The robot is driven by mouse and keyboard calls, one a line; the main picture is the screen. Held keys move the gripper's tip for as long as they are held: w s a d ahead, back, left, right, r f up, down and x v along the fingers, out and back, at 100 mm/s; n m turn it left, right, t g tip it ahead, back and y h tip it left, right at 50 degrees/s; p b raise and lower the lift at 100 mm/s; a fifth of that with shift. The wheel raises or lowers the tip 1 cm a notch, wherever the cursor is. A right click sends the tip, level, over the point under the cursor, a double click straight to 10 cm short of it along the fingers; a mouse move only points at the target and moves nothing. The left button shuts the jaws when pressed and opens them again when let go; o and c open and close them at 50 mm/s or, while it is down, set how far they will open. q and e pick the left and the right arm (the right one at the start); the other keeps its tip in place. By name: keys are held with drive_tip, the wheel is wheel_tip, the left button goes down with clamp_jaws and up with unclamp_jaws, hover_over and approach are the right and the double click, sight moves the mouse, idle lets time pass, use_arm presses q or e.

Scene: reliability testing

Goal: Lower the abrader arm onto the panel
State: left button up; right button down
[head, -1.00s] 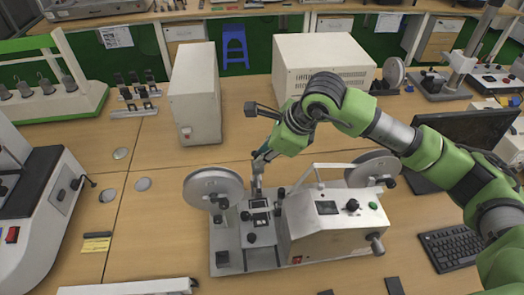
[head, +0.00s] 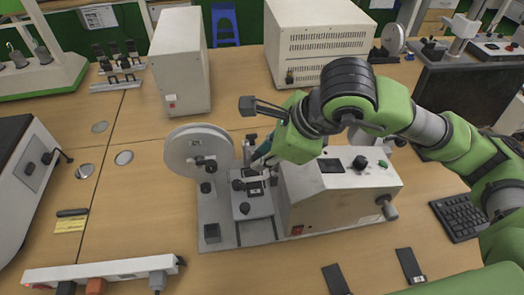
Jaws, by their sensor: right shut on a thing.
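The abrader (head: 340,203) is a white machine box with a dark display and black knobs, on a light base plate. A large pale disc (head: 197,150) stands at its left. The panel appears to be the small dark-and-light piece (head: 254,190) on the machine's bed, left of the box. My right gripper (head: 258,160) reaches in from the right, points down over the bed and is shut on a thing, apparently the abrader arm. The arm is largely hidden by my gripper and wrist, so I cannot tell whether it touches the panel. My left gripper is not in view.
A tall white box (head: 181,60) and a wide vented box (head: 318,45) stand behind the abrader. A keyboard (head: 460,216) is at the right. A power strip (head: 100,270) lies at the front left. The table between the strip and abrader is clear.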

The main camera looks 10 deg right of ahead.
drive_tip(key=shift+s+f, duration=0.15)
drive_tip(key=shift+s, duration=0.05)
drive_tip(key=c, duration=1.9)
unclamp_jaws()
drive_tip(key=v, duration=1.2)
